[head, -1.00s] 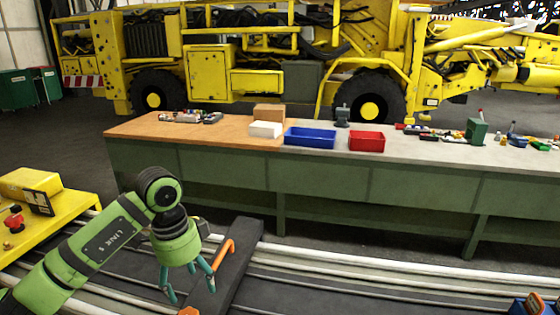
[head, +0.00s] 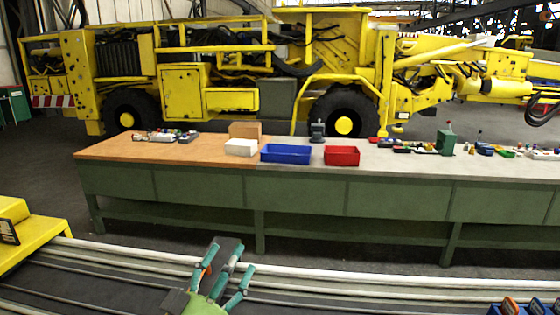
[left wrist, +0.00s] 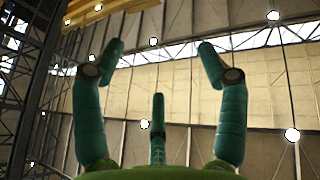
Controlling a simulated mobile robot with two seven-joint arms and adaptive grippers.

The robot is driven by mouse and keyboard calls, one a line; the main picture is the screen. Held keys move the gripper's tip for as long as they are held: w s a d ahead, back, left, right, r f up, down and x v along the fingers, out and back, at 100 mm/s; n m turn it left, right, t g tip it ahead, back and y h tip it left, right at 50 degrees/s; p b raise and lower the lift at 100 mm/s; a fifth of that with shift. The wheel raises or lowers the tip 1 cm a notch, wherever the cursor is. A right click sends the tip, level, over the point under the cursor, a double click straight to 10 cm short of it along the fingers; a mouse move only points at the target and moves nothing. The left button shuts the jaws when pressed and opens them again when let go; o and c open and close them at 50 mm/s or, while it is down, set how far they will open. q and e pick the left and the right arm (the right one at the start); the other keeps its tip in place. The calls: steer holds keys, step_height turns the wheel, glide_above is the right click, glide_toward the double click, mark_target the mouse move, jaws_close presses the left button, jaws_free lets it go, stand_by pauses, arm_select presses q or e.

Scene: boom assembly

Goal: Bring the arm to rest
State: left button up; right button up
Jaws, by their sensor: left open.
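My left gripper (head: 230,257) is at the bottom middle of the head view, pointing up. Its teal fingers are spread apart with nothing between them. In the left wrist view the three fingers (left wrist: 160,65) are also apart and empty, with the hall's wall and roof behind them. The gripper is on the near side of the long workbench (head: 300,190) and overlaps the white rails in the picture. A dark block (head: 229,245) shows behind the fingers, partly hidden. My right gripper is not in view.
A blue bin (head: 286,153), a red bin (head: 341,156) and a white box (head: 240,147) stand on the workbench. A yellow machine (head: 233,98) stands behind it. White rails (head: 390,277) run along the front. A yellow platform (head: 35,236) is at the left.

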arm_select(q)
steer(key=s+a+f+n+g+y, duration=0.3)
steer(key=a+f+y, duration=0.2)
steer(key=f, duration=0.4)
steer(key=s+a+f+n+g+y, duration=0.25)
steer(key=a+f+y, duration=0.25)
steer(key=f, duration=0.4)
steer(key=s+f+m+g, duration=0.1)
steer(key=s+f+g, duration=0.55)
steer(key=s, duration=0.35)
steer(key=s+f+m+g, duration=0.1)
steer(key=s+f+g, duration=0.4)
steer(key=s+f, duration=0.45)
step_height(320, 180, down, 22)
steer(key=s+r+g+b, duration=0.1)
steer(key=s, duration=0.2)
steer(key=s+a+f, duration=0.1)
steer(key=s+f, duration=0.7)
steer(key=s+a+f+g+b, duration=0.1)
steer(key=s+a+f, duration=0.1)
steer(key=s+f, duration=0.6)
steer(key=shift+a+f+m+g, duration=0.2)
steer(key=shift+a+m+g, duration=0.1)
steer(key=shift+m, duration=0.05)
